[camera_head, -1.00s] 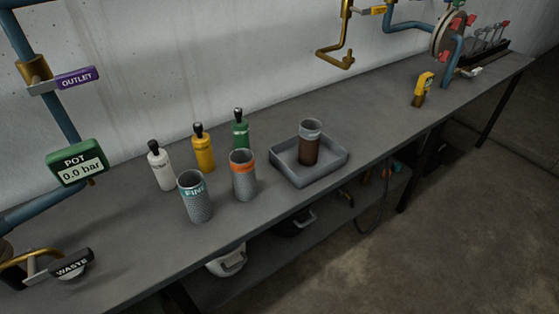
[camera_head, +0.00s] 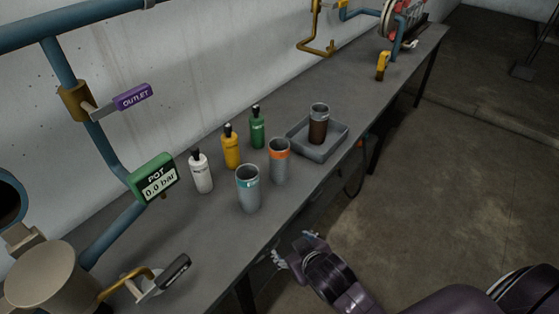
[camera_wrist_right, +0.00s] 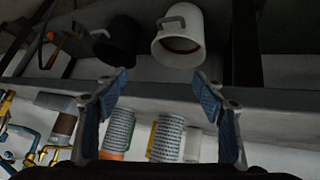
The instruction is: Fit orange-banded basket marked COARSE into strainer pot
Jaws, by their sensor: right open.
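The orange-banded basket (camera_head: 279,165), a grey mesh cylinder, stands upright on the bench; its marking is unreadable now. It also shows inverted in the right wrist view (camera_wrist_right: 117,130). A teal-banded basket (camera_head: 248,192) stands to its left, nearer the bench's front edge. My right gripper (camera_head: 285,255) is in front of the bench, apart from the baskets. In the wrist view its fingers (camera_wrist_right: 162,95) are spread and empty. A tan round vessel (camera_head: 45,278) at the lower left may be the strainer pot; its inside is not visible. My left gripper is not in view.
White (camera_head: 202,176), yellow (camera_head: 231,150) and green (camera_head: 257,130) bottles stand behind the baskets. A grey tray (camera_head: 340,143) holds a brown basket (camera_head: 318,128). The POT gauge (camera_head: 155,178), OUTLET handle (camera_head: 132,97) and pipes crowd the left. White (camera_wrist_right: 180,40) and black (camera_wrist_right: 113,42) containers sit below the bench.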

